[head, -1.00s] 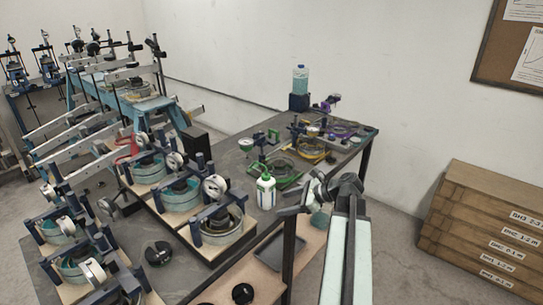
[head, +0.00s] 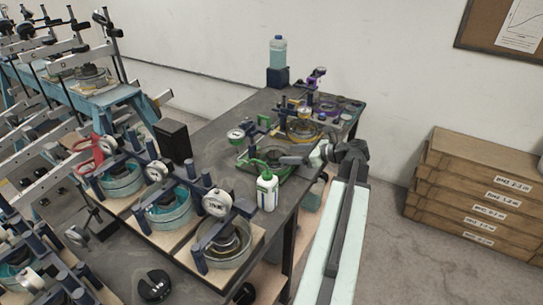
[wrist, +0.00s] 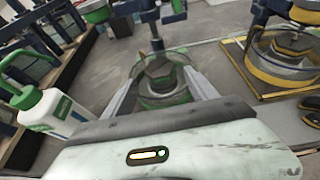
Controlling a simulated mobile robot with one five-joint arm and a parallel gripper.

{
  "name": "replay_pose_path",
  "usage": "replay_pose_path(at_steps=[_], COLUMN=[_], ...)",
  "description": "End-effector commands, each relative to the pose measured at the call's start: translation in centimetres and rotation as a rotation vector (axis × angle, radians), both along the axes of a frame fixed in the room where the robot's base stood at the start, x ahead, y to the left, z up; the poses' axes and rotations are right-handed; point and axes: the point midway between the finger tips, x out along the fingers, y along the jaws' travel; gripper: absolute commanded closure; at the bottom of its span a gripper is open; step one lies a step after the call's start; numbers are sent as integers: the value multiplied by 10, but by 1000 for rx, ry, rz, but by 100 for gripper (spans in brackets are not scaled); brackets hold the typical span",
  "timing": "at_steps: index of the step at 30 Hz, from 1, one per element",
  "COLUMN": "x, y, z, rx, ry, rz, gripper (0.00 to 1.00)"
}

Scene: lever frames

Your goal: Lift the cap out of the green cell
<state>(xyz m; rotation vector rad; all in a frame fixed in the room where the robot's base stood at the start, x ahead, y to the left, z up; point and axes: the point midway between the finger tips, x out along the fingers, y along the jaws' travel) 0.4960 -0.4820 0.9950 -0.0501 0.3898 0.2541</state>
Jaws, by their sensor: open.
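The green cell (head: 268,168) stands on the dark bench in the head view, partly hidden by a white bottle. In the wrist view the green cell (wrist: 178,96) is a ring with green bands, close in front of my gripper. A dark grey cap (wrist: 160,70) sits in its middle, below a thin vertical rod. My gripper (wrist: 158,88) is open, one finger toward each side of the cell. No contact with the cap can be made out. In the head view my gripper (head: 290,160) reaches in from the right of the cell.
The white bottle with green spout (head: 267,190) stands close to the cell, and left of my gripper in the wrist view (wrist: 52,112). A yellow cell (wrist: 280,62) is to the right. Gauge frames (head: 225,230) crowd the bench at left.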

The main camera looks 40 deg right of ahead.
Motion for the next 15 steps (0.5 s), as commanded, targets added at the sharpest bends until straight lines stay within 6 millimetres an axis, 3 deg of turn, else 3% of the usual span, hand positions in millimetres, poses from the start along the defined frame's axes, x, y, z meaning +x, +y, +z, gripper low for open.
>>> replay_pose_path(at_steps=[7,15], x=[16,55], y=[5,16], z=[-7,-22], rx=[0,0], ry=[1,0], rz=[5,8], gripper=[33,33])
